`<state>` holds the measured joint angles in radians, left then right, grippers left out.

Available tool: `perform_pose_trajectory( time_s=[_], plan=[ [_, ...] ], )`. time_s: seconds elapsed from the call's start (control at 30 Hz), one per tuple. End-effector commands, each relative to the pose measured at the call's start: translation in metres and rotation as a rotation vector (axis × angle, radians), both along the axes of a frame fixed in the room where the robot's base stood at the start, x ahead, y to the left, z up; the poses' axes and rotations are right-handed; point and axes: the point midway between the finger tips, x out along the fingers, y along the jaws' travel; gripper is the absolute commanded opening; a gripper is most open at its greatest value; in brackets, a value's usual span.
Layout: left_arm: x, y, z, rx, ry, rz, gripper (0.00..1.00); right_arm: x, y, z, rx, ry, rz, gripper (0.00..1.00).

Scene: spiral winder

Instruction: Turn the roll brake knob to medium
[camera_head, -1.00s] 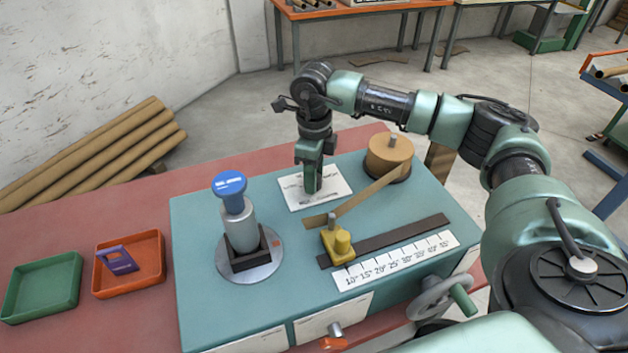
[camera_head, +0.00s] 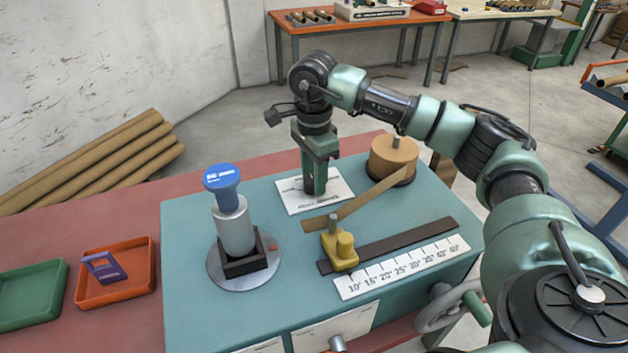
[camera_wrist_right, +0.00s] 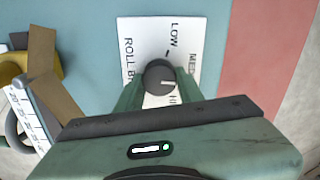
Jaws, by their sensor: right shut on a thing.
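In the head view my right gripper (camera_head: 314,188) points down onto the label plate (camera_head: 337,199) and hides the knob. My left gripper is not in view.
A cardboard roll (camera_head: 393,156) with a strip stands right of the gripper. A yellow slider (camera_head: 340,250) sits in front by the scale (camera_head: 404,268). A blue-topped post (camera_head: 232,215) stands left. Orange (camera_head: 117,299) and green (camera_head: 30,322) trays lie far left.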

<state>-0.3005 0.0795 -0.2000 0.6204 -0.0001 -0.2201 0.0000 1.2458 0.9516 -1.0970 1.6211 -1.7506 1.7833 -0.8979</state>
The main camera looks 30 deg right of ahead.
Motion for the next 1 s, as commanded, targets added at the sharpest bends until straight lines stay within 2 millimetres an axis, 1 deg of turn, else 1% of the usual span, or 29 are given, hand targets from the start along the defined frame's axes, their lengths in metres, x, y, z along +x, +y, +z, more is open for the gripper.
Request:
perform_pose_trajectory(
  time_s=[0.3,0.73,0.77,0.8,0.83,1.0],
  plan=[
    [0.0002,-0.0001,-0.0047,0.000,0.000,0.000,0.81,0.0014,0.0005,0.0019,0.003,-0.005,0.085,0.00],
    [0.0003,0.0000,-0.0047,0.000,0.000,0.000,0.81,0.0015,0.0004,0.0025,0.003,-0.005,0.093,0.00],
    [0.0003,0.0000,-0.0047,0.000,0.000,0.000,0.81,0.0015,0.0004,0.0025,0.003,-0.006,0.093,0.40],
    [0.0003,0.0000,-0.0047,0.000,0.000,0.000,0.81,0.0015,0.0004,0.0025,0.003,-0.006,0.093,0.51],
    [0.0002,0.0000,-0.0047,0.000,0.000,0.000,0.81,0.0015,0.0004,0.0024,0.003,-0.005,0.093,0.59],
    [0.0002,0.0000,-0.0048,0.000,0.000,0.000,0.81,0.0010,0.0002,0.0014,0.002,-0.003,0.093,0.59]
  ],
)
